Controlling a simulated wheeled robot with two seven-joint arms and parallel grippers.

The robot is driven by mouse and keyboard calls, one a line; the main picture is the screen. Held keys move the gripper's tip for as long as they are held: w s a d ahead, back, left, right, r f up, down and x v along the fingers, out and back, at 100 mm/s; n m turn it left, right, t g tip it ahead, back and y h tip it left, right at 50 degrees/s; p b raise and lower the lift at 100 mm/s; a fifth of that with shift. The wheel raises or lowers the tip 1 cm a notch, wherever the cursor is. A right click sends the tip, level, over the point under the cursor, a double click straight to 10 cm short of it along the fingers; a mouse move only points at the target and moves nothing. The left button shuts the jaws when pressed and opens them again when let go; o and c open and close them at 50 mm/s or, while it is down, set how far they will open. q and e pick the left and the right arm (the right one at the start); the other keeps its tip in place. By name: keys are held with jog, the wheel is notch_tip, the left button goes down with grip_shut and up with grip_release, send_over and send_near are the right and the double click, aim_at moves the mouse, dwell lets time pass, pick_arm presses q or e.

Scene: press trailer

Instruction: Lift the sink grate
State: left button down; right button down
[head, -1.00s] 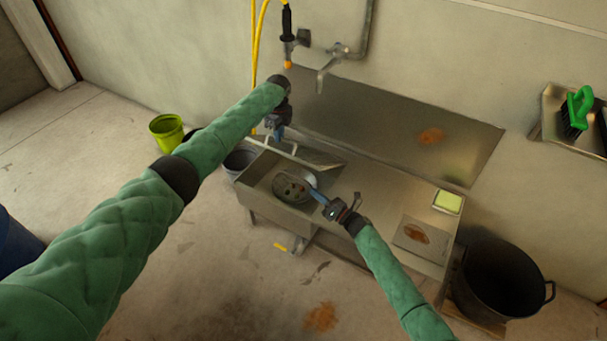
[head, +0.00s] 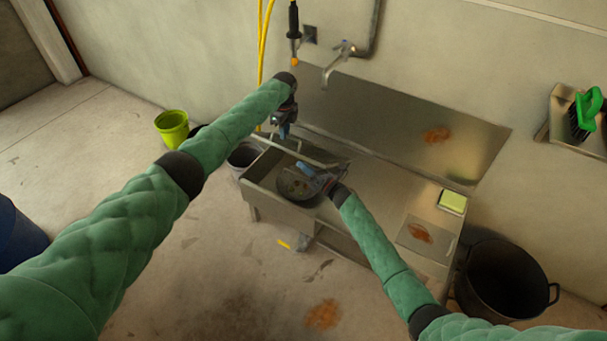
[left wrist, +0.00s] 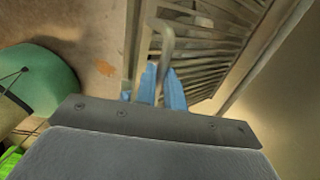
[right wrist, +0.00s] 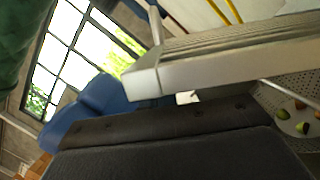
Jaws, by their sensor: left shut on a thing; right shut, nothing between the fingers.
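The sink grate (left wrist: 205,45) is a slatted metal panel with a bent rod handle (left wrist: 166,42). In the left wrist view my left gripper (left wrist: 160,88) is shut on this handle, the rod between its blue fingertips. In the head view the left gripper (head: 284,131) is at the sink's back left, and the grate is tilted up over the basin. My right gripper (head: 312,174) is shut and empty over the basin by the grate.
The sink basin (head: 257,178) has a round dark strainer (head: 291,188) with small scraps. A yellow-green sponge (head: 452,202) lies on the counter. A black tub (head: 507,280) stands right, a green bucket (head: 172,126) and grey bucket (head: 243,157) left. A tap (head: 337,64) hangs above.

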pick_arm(q)
jog(key=shift+s+d+f, duration=0.1)
jog(key=shift+d+f, duration=0.05)
jog(key=shift+d, duration=0.15)
pick_arm(e)
jog(key=shift+w+r, duration=0.1)
